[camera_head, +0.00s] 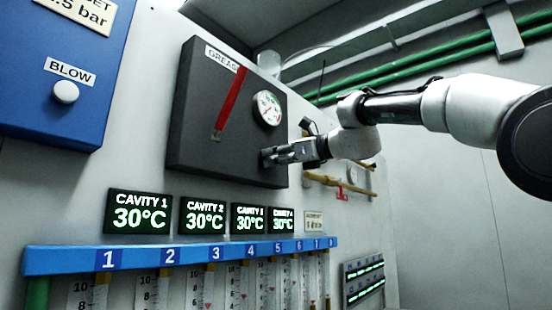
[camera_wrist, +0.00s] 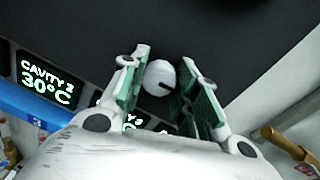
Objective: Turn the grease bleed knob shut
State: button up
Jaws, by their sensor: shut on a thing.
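The grease bleed knob (camera_wrist: 159,77) is a round white knob with a dark pointer mark, on the black grease panel (camera_head: 215,110). In the wrist view it sits between the two green-padded fingers of my gripper (camera_wrist: 166,72). In the head view my gripper (camera_head: 268,157) reaches the lower right part of the panel from the right, and its fingers hide the knob there. The fingers are shut on the knob. The dark mark points towards the right finger in the wrist view.
The panel carries a red lever (camera_head: 230,102) and a round gauge (camera_head: 267,108) above my gripper. Below are green-lit cavity displays (camera_head: 205,216) and a blue numbered rail (camera_head: 70,260). Yellow pipes (camera_head: 345,186) run just right of the panel. A blue box (camera_head: 65,60) is at far left.

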jog(key=n, duration=0.8)
jog(key=shift+s+a+n+h, duration=0.1)
jog(key=shift+n+h, duration=0.2)
jog(key=shift+h, duration=0.1)
jog(key=n, duration=0.4)
jog(key=shift+f+n, duration=0.1)
jog(key=shift+n, duration=1.5)
jog(key=o, duration=1)
